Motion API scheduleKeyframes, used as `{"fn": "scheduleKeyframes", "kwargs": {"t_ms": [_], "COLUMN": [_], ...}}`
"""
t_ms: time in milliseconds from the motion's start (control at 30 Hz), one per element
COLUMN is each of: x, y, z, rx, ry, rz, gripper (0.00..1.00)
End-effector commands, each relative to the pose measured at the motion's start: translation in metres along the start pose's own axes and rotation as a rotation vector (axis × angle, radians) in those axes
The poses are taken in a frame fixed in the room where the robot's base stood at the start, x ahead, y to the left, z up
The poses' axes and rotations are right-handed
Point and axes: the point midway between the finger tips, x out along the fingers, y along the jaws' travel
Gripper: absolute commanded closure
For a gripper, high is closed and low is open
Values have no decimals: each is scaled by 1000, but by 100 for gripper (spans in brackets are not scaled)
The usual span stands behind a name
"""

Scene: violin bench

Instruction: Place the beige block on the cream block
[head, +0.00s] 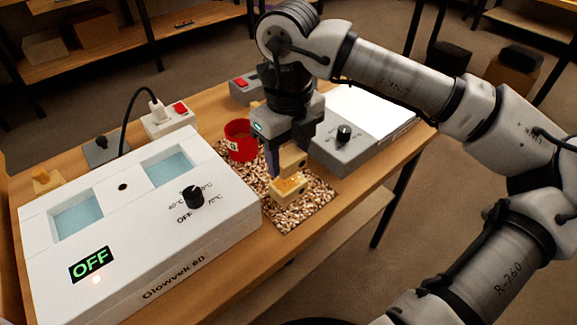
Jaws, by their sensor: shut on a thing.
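My gripper (283,153) points down over the speckled mat at the middle of the bench. It is shut on the beige block (292,161), which is partly hidden by the fingers. The cream block (288,195) is just below it on the mat, with an amber-coloured patch on its top. The beige block is over the back part of the cream block. I cannot tell whether the two touch.
A red mug (239,140) stands close behind and left of my gripper. A white heater box (140,235) marked OFF fills the left front. A grey box with a knob (345,150) and bright panel stands to the right. The mat's front (300,220) is clear.

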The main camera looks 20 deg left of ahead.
Motion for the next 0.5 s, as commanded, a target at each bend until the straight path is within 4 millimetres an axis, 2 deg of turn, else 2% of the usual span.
{"fn": "scheduleKeyframes", "kwargs": {"t_ms": [233, 500], "x": [35, 38], "y": [0, 0], "z": [0, 0], "rx": [-1, -1], "ry": [1, 0], "rz": [2, 0], "gripper": [72, 72]}}
